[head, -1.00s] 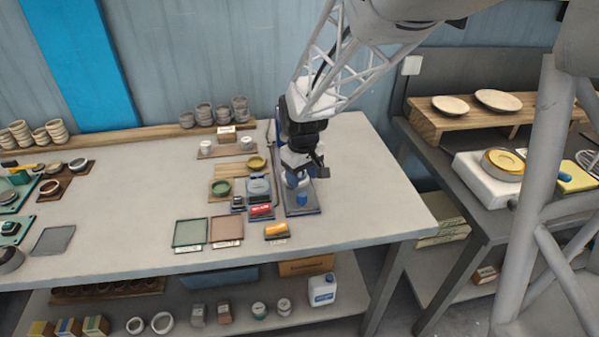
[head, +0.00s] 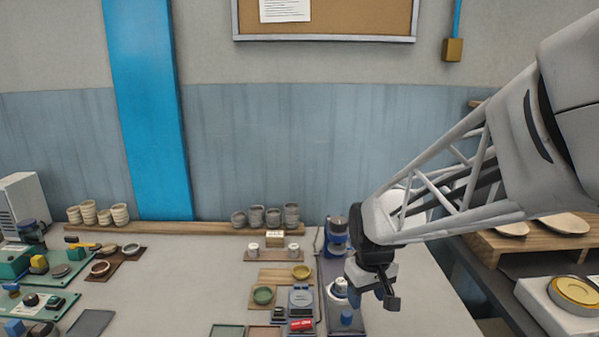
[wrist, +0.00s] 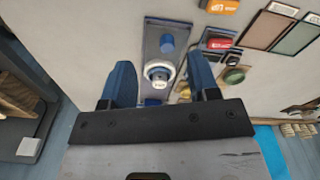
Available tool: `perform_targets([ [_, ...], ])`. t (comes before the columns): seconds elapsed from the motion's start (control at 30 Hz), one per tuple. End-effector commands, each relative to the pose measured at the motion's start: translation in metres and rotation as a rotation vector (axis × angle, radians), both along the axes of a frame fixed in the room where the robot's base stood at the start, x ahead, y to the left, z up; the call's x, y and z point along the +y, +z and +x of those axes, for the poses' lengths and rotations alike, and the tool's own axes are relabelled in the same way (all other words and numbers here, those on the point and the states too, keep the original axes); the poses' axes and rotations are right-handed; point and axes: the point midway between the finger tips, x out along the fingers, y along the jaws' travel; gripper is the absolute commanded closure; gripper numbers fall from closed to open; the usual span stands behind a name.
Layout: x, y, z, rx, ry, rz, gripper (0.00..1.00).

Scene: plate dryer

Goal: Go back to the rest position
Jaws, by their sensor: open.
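My gripper (head: 373,298) is above the right part of the workbench in the head view, beside a blue-grey device on a long base plate (head: 345,325). In the wrist view my gripper (wrist: 162,82) has its two blue fingers spread wide apart, with nothing held between them. Beyond the fingertips the wrist view shows the same base plate (wrist: 181,36) with a white ring-shaped part (wrist: 159,73) and a blue knob (wrist: 167,43). I cannot tell the exact height of the fingers over the device.
Grey cups (head: 273,217) stand at the back. A wooden shelf with plates (head: 545,240) is at right.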

Motion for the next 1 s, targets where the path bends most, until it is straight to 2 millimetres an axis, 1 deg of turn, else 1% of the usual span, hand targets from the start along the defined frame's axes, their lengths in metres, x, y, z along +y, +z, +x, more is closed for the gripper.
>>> perform_targets([
  [0.03, -0.003, 0.008, -0.01, -0.013, -0.017, 0.001, 0.45],
  [0.2, -0.012, 0.027, -0.042, -0.037, -0.075, 0.006, 0.45],
  [0.5, -0.024, 0.053, -0.1, -0.087, -0.177, 0.017, 0.45],
  [0.8, -0.034, 0.068, -0.158, -0.132, -0.275, 0.028, 0.45],
  [0.9, -0.037, 0.07, -0.175, -0.146, -0.305, 0.033, 0.45],
  [1.0, -0.038, 0.072, -0.187, -0.156, -0.327, 0.036, 0.45],
])
